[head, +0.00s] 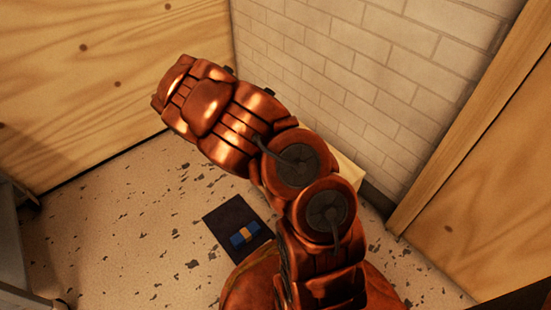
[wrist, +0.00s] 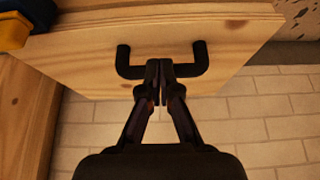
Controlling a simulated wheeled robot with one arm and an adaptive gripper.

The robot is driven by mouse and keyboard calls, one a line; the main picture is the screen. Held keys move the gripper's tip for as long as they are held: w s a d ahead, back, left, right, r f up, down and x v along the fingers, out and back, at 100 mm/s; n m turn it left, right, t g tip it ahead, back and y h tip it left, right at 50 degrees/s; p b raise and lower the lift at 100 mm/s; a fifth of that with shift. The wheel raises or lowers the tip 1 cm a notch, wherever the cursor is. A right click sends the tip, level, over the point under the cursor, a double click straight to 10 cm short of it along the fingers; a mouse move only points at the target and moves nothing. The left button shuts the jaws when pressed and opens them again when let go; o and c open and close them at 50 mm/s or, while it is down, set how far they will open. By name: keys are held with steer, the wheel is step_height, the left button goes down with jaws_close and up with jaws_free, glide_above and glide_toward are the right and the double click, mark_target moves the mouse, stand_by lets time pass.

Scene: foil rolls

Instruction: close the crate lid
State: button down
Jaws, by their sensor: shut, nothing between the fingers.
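In the wrist view a pale wooden panel (wrist: 82,58), which looks like the crate lid, spans the top of the picture and appears tilted. A black bar handle (wrist: 123,62) is fixed to it. My gripper (wrist: 160,70) is shut and empty, with its fingertips in front of the middle of the handle. I cannot tell whether they touch it. In the head view my copper arm hides the gripper and most of the crate. Only a small pale wooden piece (head: 347,168) shows behind the arm.
A dark mat with a blue and tan item (head: 244,235) lies on the speckled floor (head: 150,220). A white brick wall (head: 370,70) stands behind, between wooden panels left (head: 80,80) and right (head: 500,190). Blue and yellow items (wrist: 25,20) show at the wrist view's upper left.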

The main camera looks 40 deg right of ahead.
steer(key=a+r, duration=0.4)
steer(key=a, duration=0.4)
steer(key=shift+r+b, duration=0.15)
steer(key=shift+b, duration=0.25)
steer(key=s+a+r+n+y+p, duration=0.1)
steer(key=s+a+r+n+p, duration=0.4)
steer(key=s+r+p, duration=0.4)
steer(key=s+a+r+n+g+y+p, duration=0.1)
steer(key=s+a+r+n+p, duration=0.4)
steer(key=r+p, duration=1.4)
steer(key=s+a+r+n+y+p, duration=0.3)
steer(key=s+r+p, duration=1)
steer(key=r, duration=2.3)
steer(key=a+n+p, duration=0.2)
steer(key=n, duration=0.3)
steer(key=shift+s+a+r+g, duration=0.2)
steer(key=shift+s+r+g, duration=0.1)
steer(key=shift+r+g, duration=0.1)
